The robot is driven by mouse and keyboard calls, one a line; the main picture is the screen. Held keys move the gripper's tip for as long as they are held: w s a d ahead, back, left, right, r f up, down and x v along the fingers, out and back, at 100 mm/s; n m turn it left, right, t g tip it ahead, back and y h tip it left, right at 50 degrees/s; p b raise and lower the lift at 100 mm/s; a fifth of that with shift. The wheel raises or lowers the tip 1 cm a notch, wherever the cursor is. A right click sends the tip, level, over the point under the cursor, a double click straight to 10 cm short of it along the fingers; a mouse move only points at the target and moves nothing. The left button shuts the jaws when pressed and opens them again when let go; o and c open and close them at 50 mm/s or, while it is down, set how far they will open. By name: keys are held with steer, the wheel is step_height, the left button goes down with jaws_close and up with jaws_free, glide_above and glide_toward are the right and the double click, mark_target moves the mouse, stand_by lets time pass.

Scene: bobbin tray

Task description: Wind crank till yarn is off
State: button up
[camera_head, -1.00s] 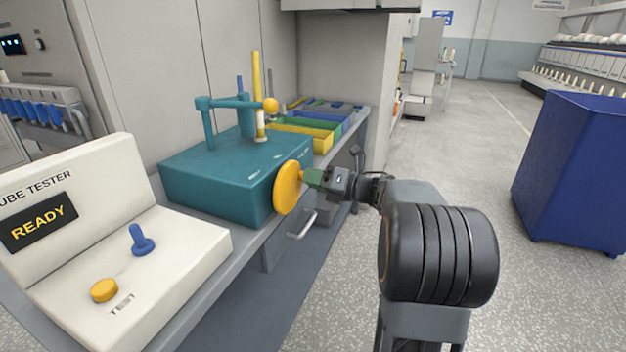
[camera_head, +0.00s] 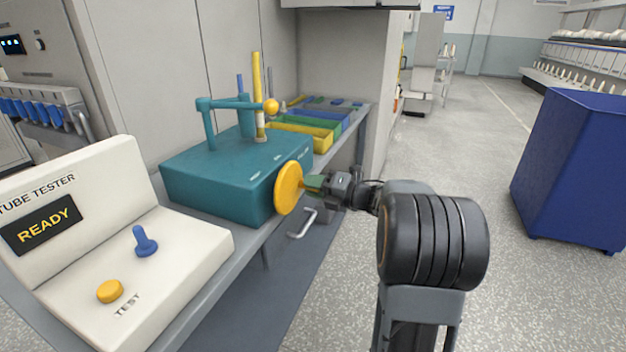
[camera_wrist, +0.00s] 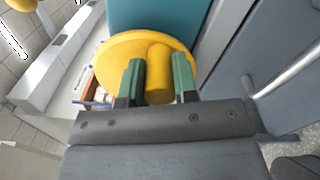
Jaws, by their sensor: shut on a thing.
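The teal winding box (camera_head: 225,178) stands on the bench. Its yellow crank disc (camera_head: 288,188) is on the side facing my arm. My gripper (camera_head: 313,184) is at the disc. In the wrist view my green fingertips (camera_wrist: 158,80) are shut on the yellow crank handle (camera_wrist: 158,72), which stands out from the disc (camera_wrist: 118,47). A yellow tube (camera_head: 257,85) stands upright on top of the box, with a pale band (camera_head: 260,131) near its foot. I cannot tell how much yarn is on it. A teal bracket with a yellow knob (camera_head: 270,105) reaches beside the tube.
A white tube tester (camera_head: 130,255) reading READY stands at the front left. Yellow, green and blue trays (camera_head: 312,133) lie behind the box. A blue bin (camera_head: 570,165) stands at the right. The floor between is clear.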

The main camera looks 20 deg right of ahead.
mark_target(289, 208)
steer(key=m, duration=0.1)
steer(key=f+m+p, duration=0.1)
steer(key=m, duration=0.1)
steer(key=m+p, duration=0.1)
steer(key=shift+s+a+f+m, duration=0.25)
steer(key=shift+s+a+m, duration=0.05)
steer(key=shift+m, duration=0.1)
steer(key=m+p, duration=0.1)
steer(key=m, duration=0.1)
steer(key=s+a+f+m+p, duration=0.1)
steer(key=m+p, duration=0.1)
steer(key=shift+f+p, duration=0.1)
steer(key=shift+p, duration=0.2)
steer(key=m+p, duration=0.1)
steer(key=s+a+m+p, duration=0.1)
steer(key=m, duration=0.1)
steer(key=m+p, duration=0.2)
steer(key=shift+s+a+f, duration=0.15)
steer(key=shift+a+f, duration=0.1)
steer(key=shift+f, duration=0.05)
steer(key=shift+s+a+m+p, duration=0.25)
steer(key=shift+m+p, duration=0.45)
steer(key=shift+m, duration=0.15)
steer(key=shift+s+a+m+p, duration=0.25)
steer(key=shift+a+m+p, duration=0.05)
steer(key=shift+m+p, duration=0.45)
steer(key=shift+s+a+m+p, duration=0.25)
steer(key=shift+m+p, duration=0.4)
steer(key=shift+m, duration=0.25)
steer(key=shift+f, duration=0.1)
